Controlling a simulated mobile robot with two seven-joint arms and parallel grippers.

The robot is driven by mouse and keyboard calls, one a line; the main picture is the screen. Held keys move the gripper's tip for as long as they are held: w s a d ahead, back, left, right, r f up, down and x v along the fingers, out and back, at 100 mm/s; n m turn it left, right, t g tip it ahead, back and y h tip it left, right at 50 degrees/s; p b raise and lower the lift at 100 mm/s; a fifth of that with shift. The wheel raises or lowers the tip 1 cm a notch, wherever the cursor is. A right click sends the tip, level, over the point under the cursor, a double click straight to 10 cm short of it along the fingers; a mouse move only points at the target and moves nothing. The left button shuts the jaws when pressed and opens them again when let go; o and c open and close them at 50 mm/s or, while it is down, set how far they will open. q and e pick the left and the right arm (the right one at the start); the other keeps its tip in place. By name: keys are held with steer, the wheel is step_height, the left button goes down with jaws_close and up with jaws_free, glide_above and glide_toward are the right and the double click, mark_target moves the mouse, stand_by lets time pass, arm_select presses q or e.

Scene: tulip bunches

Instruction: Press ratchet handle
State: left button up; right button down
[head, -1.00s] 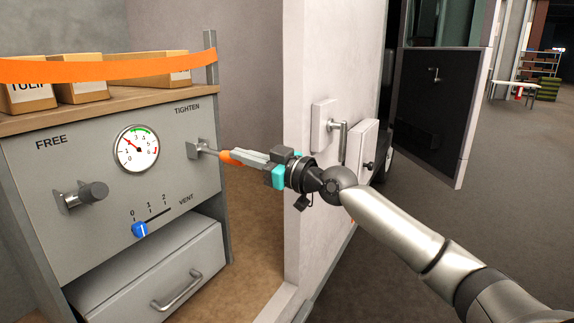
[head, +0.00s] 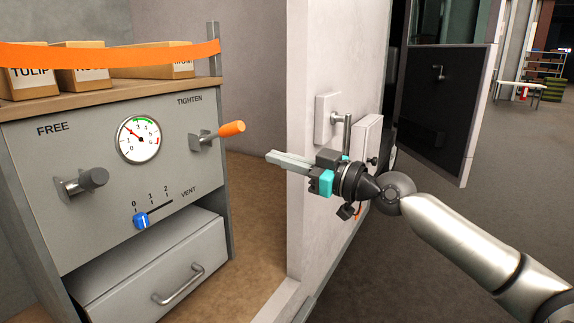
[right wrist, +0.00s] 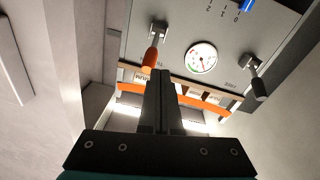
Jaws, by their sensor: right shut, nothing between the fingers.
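The ratchet handle has an orange grip (head: 231,129) and sticks out from the grey panel (head: 100,235) under the word TIGHTEN. It also shows in the right wrist view (right wrist: 150,60). My right gripper (head: 268,157) is shut and empty, apart from the handle, to its right and a little lower in the head view. In the right wrist view the closed fingers (right wrist: 160,75) point toward the panel. The round gauge (head: 138,139) has a red needle pointing to the upper left, around 2. My left gripper is not in view.
A dark grey knob (head: 93,180) sits under FREE. A blue vent slider (head: 141,221) is at 0. A drawer (head: 150,270) is below the panel. Boxes behind an orange strap (head: 110,54) stand on top. A pale wall (head: 310,215) with fittings rises behind my right gripper.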

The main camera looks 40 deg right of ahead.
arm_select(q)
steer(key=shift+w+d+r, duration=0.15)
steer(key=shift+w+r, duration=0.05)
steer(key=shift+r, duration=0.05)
arm_select(e)
steer(key=shift+s+d+f, duration=0.1)
steer(key=shift+s+d, duration=0.15)
steer(key=shift+s, duration=0.35)
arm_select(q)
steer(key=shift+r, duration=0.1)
